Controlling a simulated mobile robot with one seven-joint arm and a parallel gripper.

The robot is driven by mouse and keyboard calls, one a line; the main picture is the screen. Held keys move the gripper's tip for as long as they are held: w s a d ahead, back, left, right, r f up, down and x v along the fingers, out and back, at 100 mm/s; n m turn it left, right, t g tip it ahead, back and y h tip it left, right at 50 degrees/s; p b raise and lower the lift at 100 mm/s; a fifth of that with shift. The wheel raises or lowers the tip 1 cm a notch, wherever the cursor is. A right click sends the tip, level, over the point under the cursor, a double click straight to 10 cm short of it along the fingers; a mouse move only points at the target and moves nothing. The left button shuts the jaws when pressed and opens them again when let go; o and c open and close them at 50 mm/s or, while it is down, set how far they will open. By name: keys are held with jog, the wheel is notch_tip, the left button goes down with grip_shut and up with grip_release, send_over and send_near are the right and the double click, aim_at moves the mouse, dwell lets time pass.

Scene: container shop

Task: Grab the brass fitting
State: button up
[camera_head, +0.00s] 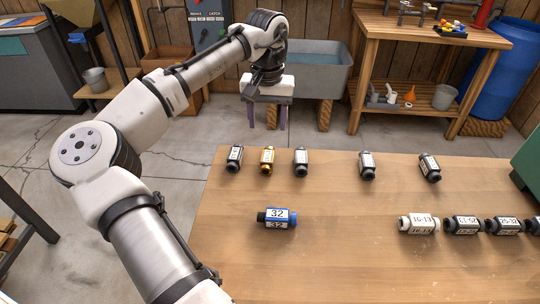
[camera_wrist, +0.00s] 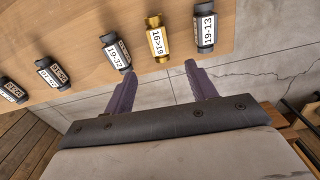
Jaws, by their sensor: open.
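The brass fitting (camera_head: 267,160) lies near the far edge of the wooden table, second from the left in a row of fittings. In the wrist view the brass fitting (camera_wrist: 157,39) shows a label reading 16>19, and it lies ahead of the gap between my fingers. My gripper (camera_head: 267,124) is open and empty, above and beyond the table's far edge. In the wrist view its two purple fingers (camera_wrist: 158,75) stand apart and do not touch any fitting.
A dark fitting (camera_head: 235,158) lies close left of the brass one and a grey fitting (camera_head: 301,162) close right. A blue fitting (camera_head: 277,217) marked 32 lies nearer. A row of fittings (camera_head: 463,225) fills the right. The wooden table (camera_head: 335,260) is bare in front.

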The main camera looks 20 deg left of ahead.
send_over(268, 155)
jog(key=f, duration=0.6)
jog(key=shift+w+a, duration=0.15)
jog(key=shift+w, duration=0.15)
jog(key=f, duration=0.2)
jog(key=s+f, duration=0.1)
jog(key=f, duration=0.1)
jog(key=shift+f+p, duration=0.1)
jog(key=shift+p, duration=0.25)
jog(key=shift+w+f, duration=0.1)
jog(key=shift+f, duration=0.4)
jog(key=c, duration=1.1)
